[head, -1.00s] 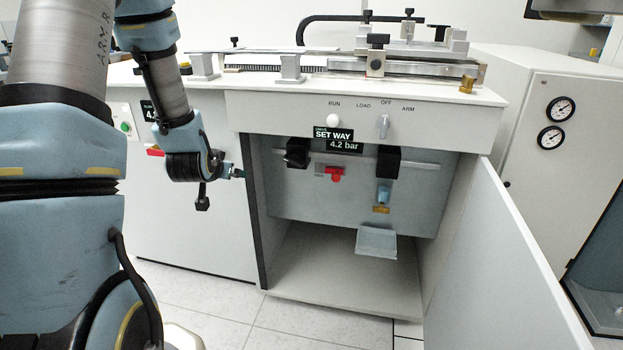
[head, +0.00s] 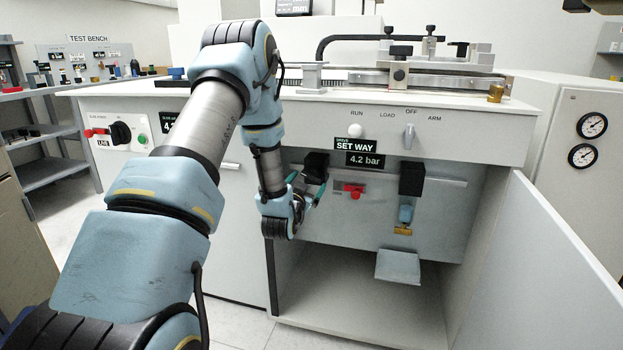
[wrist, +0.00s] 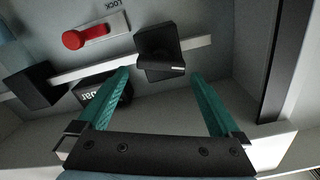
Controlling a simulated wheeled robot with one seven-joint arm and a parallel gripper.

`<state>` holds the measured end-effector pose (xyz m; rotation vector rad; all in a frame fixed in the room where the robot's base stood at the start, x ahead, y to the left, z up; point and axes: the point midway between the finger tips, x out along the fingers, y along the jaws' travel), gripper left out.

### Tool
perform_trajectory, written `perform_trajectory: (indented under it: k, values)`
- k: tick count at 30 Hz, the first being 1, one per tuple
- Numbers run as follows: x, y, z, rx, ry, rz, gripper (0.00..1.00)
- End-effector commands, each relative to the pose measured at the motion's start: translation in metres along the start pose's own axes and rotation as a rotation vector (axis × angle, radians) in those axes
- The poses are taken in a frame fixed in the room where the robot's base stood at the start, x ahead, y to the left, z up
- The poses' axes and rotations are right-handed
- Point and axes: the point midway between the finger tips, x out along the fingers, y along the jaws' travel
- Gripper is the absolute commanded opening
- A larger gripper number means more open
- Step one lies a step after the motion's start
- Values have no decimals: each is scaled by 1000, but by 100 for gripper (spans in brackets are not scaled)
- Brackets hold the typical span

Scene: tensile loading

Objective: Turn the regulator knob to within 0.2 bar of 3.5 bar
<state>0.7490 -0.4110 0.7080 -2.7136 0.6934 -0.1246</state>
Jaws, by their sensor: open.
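The black regulator knob (head: 316,162) is at the left end of a pale rail inside the open cabinet, below the SET WAY readout (head: 364,160), which shows 4.2 bar. My gripper (head: 307,183) is at the knob's front, its green fingers spread. In the wrist view the black knob (wrist: 158,48) lies just beyond and between the open fingertips (wrist: 160,75). The fingers hold nothing; whether a fingertip touches the knob I cannot tell. Part of the readout (wrist: 98,92) shows upside down behind the left finger.
A red lever (head: 353,190) is right of the knob. A second black block (head: 411,178), with a blue and brass fitting (head: 404,218), is farther right. An open door (head: 545,255) bounds the right side. The bench top overhangs the rail. The cabinet floor (head: 355,300) is clear.

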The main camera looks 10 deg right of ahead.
Motion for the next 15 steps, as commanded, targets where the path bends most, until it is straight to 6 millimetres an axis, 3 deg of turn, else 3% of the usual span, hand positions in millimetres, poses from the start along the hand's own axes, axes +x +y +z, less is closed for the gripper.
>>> perform_trajectory:
  k: [6,15]
  values:
    - [29,0,0,0,-1,0,100]
    - [38,0,0,0,-2,0,100]
